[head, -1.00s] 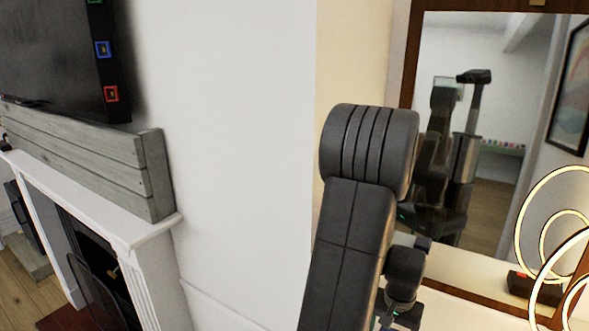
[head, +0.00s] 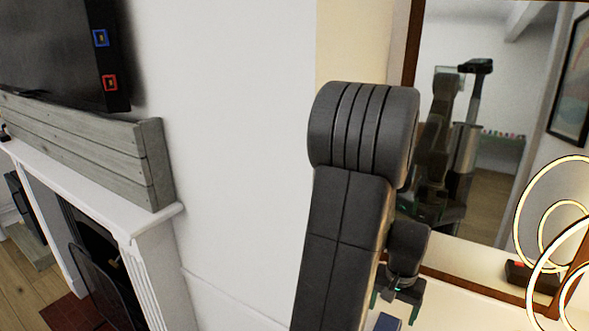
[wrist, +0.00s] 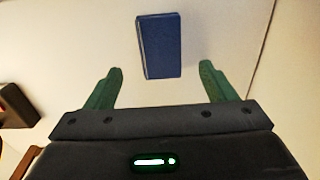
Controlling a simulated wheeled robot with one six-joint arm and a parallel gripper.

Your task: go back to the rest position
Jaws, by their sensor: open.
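My gripper (wrist: 161,72) is open in the wrist view, its two green fingers spread apart with nothing between the tips. A blue book or box (wrist: 160,45) lies on a pale surface just beyond the fingertips, apart from both fingers. In the head view my dark arm rises in the middle, and my gripper (head: 396,296) hangs behind it, partly hidden by the arm. A small part of the blue item (head: 388,322) shows below the gripper at the picture's bottom edge.
A wood-framed mirror (head: 412,60) stands behind my arm and reflects me. Lit ring lamp (head: 548,215) with a dark base is at right. A white fireplace mantel (head: 150,222) and a wall-mounted screen (head: 60,50) are at left. Bare white wall lies between.

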